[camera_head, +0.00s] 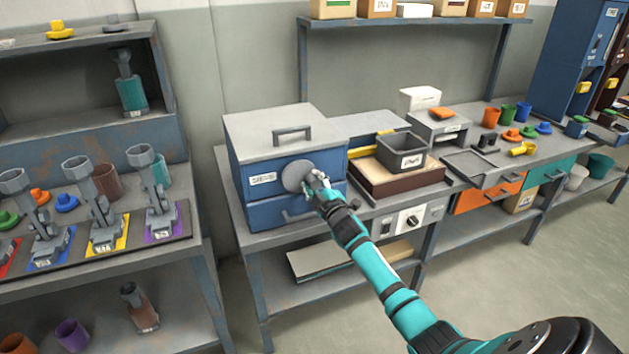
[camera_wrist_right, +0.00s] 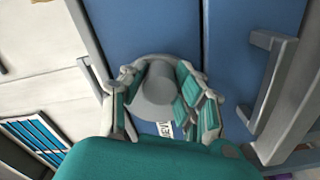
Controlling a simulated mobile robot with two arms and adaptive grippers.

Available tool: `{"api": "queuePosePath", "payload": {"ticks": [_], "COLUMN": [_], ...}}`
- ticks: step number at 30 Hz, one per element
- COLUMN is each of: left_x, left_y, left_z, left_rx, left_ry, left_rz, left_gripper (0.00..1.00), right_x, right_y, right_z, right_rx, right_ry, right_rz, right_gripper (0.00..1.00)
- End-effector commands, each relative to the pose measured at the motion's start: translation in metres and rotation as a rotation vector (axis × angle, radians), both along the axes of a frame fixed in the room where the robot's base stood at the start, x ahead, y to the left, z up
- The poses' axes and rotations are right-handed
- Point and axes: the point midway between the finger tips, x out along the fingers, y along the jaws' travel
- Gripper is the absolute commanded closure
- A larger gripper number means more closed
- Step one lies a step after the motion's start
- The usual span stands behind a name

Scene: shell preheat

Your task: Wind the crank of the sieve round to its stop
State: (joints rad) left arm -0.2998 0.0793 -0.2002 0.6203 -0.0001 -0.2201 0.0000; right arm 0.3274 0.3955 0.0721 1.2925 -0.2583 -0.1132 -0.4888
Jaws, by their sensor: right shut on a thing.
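The sieve (camera_head: 250,155) is a blue box with a grey lid and a white label, standing on the workbench at the middle left. Its crank (camera_head: 297,174) is a round grey disc on the front face with a knob. My right gripper (camera_head: 318,186) is at the crank, its fingers around the knob. In the right wrist view the fingers close round the grey knob (camera_wrist_right: 159,82) from both sides, with the disc behind it against the blue front. The crank's stop cannot be made out. My left gripper is not in view.
A drawer handle (camera_head: 299,214) sticks out below the crank. A grey bin (camera_head: 403,152) stands on a brown-sided box to the right. A rack (camera_head: 120,250) with several grey tools stands at the left. The floor in front is clear.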

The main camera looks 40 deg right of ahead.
Motion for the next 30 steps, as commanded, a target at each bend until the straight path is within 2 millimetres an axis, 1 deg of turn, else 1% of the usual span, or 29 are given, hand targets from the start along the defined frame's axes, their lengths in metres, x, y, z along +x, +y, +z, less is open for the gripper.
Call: {"api": "queuePosePath", "payload": {"ticks": [12, 30], "left_x": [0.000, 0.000], "left_y": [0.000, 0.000], "left_z": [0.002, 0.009], "left_rx": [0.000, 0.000], "left_ry": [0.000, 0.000], "left_rz": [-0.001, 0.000], "left_gripper": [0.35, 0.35], "right_x": [0.001, 0.004], "right_y": [0.005, 0.020], "right_z": [-0.014, -0.025], "right_rx": [0.386, 0.938], "right_ry": [-0.089, -0.222], "right_rz": [-0.002, -0.002], "right_gripper": [1.00, 1.00]}}
